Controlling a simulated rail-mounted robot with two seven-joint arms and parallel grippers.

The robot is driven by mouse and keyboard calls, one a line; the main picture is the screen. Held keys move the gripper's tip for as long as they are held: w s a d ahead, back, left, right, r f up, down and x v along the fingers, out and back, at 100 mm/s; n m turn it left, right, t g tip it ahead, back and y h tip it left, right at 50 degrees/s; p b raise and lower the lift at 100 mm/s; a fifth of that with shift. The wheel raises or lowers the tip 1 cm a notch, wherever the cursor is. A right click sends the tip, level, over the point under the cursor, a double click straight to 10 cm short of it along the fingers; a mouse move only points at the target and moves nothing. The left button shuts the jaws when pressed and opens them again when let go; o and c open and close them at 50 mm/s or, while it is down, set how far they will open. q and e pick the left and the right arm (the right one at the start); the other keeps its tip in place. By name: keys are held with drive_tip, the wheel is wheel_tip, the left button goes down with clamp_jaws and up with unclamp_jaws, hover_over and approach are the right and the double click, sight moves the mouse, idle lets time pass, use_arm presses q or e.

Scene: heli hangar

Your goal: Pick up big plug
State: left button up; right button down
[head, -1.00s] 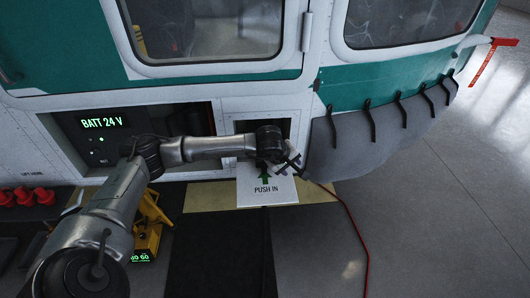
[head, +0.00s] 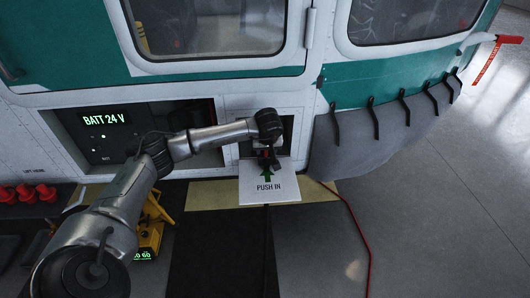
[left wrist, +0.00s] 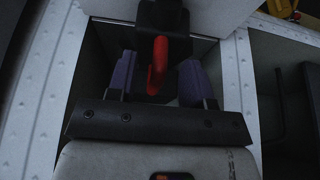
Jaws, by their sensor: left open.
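The big plug (left wrist: 165,18) looks black, with a red handle (left wrist: 157,62) pointing at my left gripper in the left wrist view. My left gripper (left wrist: 158,78) is open, with one purple finger pad on each side of the red handle. Dark gaps show between the pads and the handle. In the head view my left gripper (head: 267,150) is at the recess in the helicopter's side, above the white PUSH IN flap. The plug is mostly hidden there behind my gripper and wrist.
The white PUSH IN flap (head: 270,190) sticks out below the recess. A BATT 24 V panel (head: 105,130) is to the left. Red caps (head: 28,193) and a yellow device (head: 150,228) stand lower left. A red cable (head: 358,230) runs over the floor at right.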

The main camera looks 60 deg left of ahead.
use_arm(q)
drive_tip(key=a, duration=0.1)
drive_tip(key=w+a, duration=0.1)
drive_tip(key=a, duration=0.1)
drive_tip(key=w+a, duration=0.1)
drive_tip(key=shift+w+a+b, duration=0.1)
drive_tip(key=shift+a+b, duration=0.1)
drive_tip(key=shift+b, duration=0.15)
drive_tip(key=shift+a+f, duration=0.2)
drive_tip(key=shift+f, duration=0.4)
clamp_jaws()
drive_tip(key=shift+w+r, duration=0.1)
